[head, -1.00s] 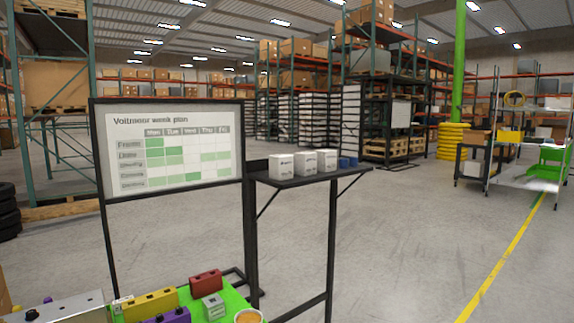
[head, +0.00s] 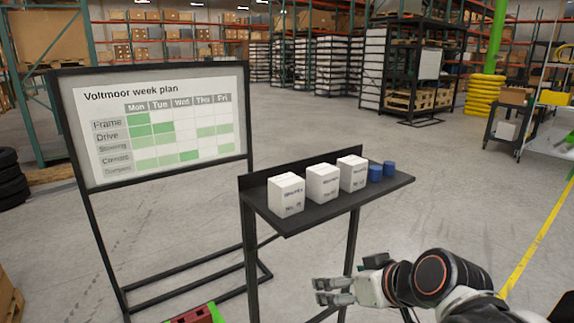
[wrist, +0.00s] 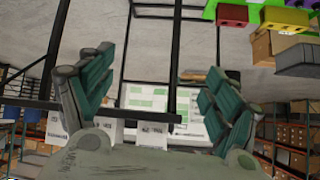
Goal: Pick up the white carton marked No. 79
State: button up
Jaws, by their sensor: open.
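Three white cartons stand in a row on a black shelf (head: 285,219): the left one (head: 287,195), the middle one (head: 323,183) and the right one (head: 353,173). Each bears small dark print, too small to read, so I cannot tell which is No. 79. My gripper (head: 322,291) is open and empty, lower than the shelf and in front of it. In the wrist view, which is upside down, my gripper (wrist: 155,75) spreads its two green-padded fingers. White cartons (wrist: 153,134) show beyond the shelf edge, partly hidden by the gripper body.
Two blue cylinders (head: 382,170) stand on the shelf right of the cartons. A framed week-plan board (head: 160,125) stands to the left. Part of a green surface with a red block (head: 192,316) shows at the bottom. Open floor (head: 440,190) lies to the right.

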aim_at(293, 190)
jog(key=w+a+r+n+t+y+p, duration=0.1)
jog(key=w+a+r+n+y+p, duration=0.1)
jog(key=w+r+p, duration=0.5)
jog(key=w+a+r+n+t+y+p, duration=0.1)
jog(key=w+a+r+p, duration=0.1)
jog(key=r+p, duration=0.55)
jog(key=b+x, duration=0.1)
jog(key=x, duration=0.1)
jog(key=r+b+x, duration=0.1)
jog(key=x, duration=0.5)
jog(key=shift+w+a+r+b, duration=0.2)
jog(key=shift+w+r+b, duration=0.15)
jog(key=shift+w+b, duration=0.05)
jog(key=shift+w+r+x, duration=0.1)
jog(key=shift+r+x, duration=0.05)
jog(key=shift+x, duration=1.2)
jog(key=shift+w+r+x, duration=0.1)
jog(key=shift+r+x, duration=0.05)
jog(key=shift+x, duration=1.2)
jog(key=shift+d, duration=0.1)
jog(key=c, duration=1.4)
